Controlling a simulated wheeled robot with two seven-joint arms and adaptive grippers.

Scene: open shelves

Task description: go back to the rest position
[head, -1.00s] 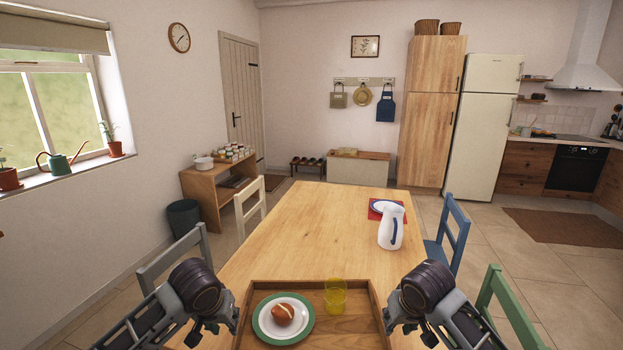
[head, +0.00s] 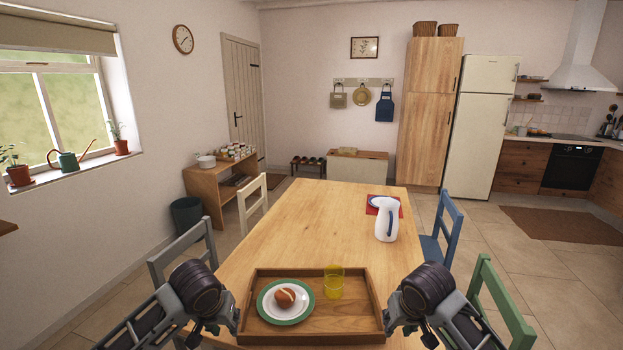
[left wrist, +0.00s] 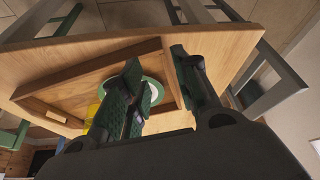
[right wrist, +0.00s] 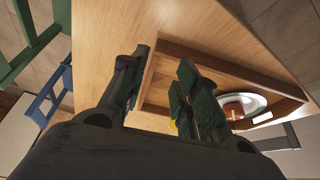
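My left gripper (head: 230,318) is at the tray's near left corner and my right gripper (head: 392,318) is at its near right corner. In the left wrist view the fingers (left wrist: 156,68) are apart with nothing gripped between them. In the right wrist view the fingers (right wrist: 166,72) are apart too, with the tray's side wall seen behind the gap. The wooden tray (head: 345,322) rests at the table's near end. It bears a green-rimmed white plate (head: 268,312) with a brown roll (head: 285,297), and an upright yellow glass (head: 334,282).
The wooden table (head: 310,220) is clear in the middle. A white jug (head: 386,222) stands far right, near a red mat (head: 398,207). A grey chair (head: 180,250) and a white chair (head: 252,205) flank the left; a blue chair (head: 441,230) and a green chair (head: 500,310) the right.

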